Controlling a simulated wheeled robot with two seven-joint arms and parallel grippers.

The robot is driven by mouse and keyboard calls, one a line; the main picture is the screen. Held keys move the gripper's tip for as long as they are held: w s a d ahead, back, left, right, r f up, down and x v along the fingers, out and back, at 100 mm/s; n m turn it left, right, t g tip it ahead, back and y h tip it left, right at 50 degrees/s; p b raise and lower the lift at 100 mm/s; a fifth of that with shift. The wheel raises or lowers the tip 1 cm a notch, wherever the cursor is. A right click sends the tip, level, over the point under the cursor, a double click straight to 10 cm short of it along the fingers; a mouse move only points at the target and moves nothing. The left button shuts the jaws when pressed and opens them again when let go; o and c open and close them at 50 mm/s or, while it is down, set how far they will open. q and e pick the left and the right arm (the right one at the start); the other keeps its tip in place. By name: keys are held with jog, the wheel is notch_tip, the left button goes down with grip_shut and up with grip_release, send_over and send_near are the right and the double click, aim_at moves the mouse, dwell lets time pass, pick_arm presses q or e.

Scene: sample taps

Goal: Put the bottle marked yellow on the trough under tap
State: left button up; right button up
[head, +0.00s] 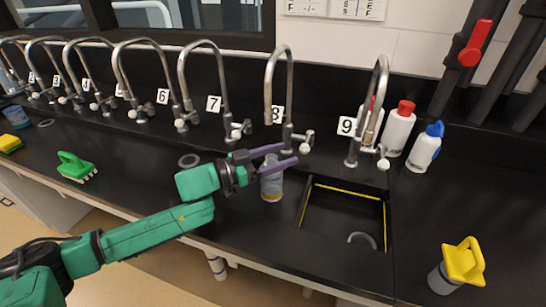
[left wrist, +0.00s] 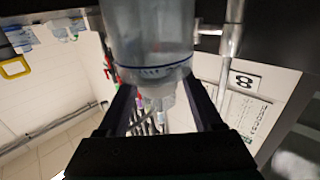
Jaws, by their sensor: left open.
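A clear bottle (head: 271,187) with a faint yellowish band near its base stands upright on the black counter, in front of tap 8 (head: 268,95) and left of the sink. My left gripper (head: 290,154) is open, its purple fingers at the bottle's upper part. In the left wrist view the bottle (left wrist: 150,35) shows upside down, with a dark blue line, its neck between the open fingers (left wrist: 165,95). I cannot tell if they touch it. The sunken trough (head: 312,217), edged in yellow, lies to the right. My right gripper is not in view.
Several curved taps line the back; tap 9 (head: 381,80) stands behind the trough. White bottles with red (head: 398,133) and blue (head: 423,152) caps stand at its right. A grey container with a yellow handle (head: 463,262) is front right. A green brush (head: 76,166) lies left.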

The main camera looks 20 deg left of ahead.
aim_at(266, 160)
pick_arm(q)
jog(key=shift+s+a, duration=0.15)
jog(key=shift+a, duration=0.1)
jog(key=b+v, duration=0.1)
jog(key=v, duration=0.3)
jog(key=shift+s+a+f, duration=0.1)
jog(key=shift+s+a, duration=0.05)
jog(key=shift+s+a+b, duration=0.4)
jog(key=shift+s, duration=0.1)
jog(key=shift+p+v, duration=0.4)
jog(key=shift+v, duration=0.9)
jog(key=shift+r+p+v, duration=0.2)
jog(key=shift+p+v, duration=1.05)
jog(key=shift+v, duration=0.4)
